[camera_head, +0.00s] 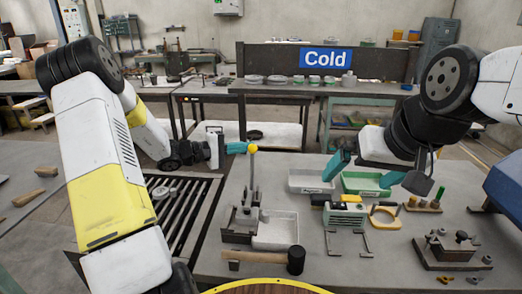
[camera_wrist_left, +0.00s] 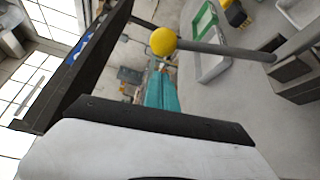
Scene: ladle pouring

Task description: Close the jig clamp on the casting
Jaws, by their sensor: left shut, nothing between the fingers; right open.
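The jig clamp (camera_head: 243,222) stands on the grey table, left of centre. Its lever stands upright, topped by a yellow ball knob (camera_head: 253,148). The knob (camera_wrist_left: 163,41) and its grey rod also show in the left wrist view. The casting cannot be told apart clearly in the jig. My left gripper (camera_head: 237,148) is shut and empty, its teal fingers just left of the knob; I cannot tell whether they touch. Its fingers (camera_wrist_left: 160,88) appear just below the knob in the wrist view. My right gripper (camera_head: 366,172) is open and empty above the trays.
A grey-white tray (camera_head: 276,232) sits against the jig's right side. A mallet (camera_head: 295,259) lies in front. A green-and-white device (camera_head: 345,212), a yellow ring (camera_head: 386,222) and a dark fixture (camera_head: 455,250) stand to the right. A white tray (camera_head: 306,186) and green tray (camera_head: 362,187) lie behind.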

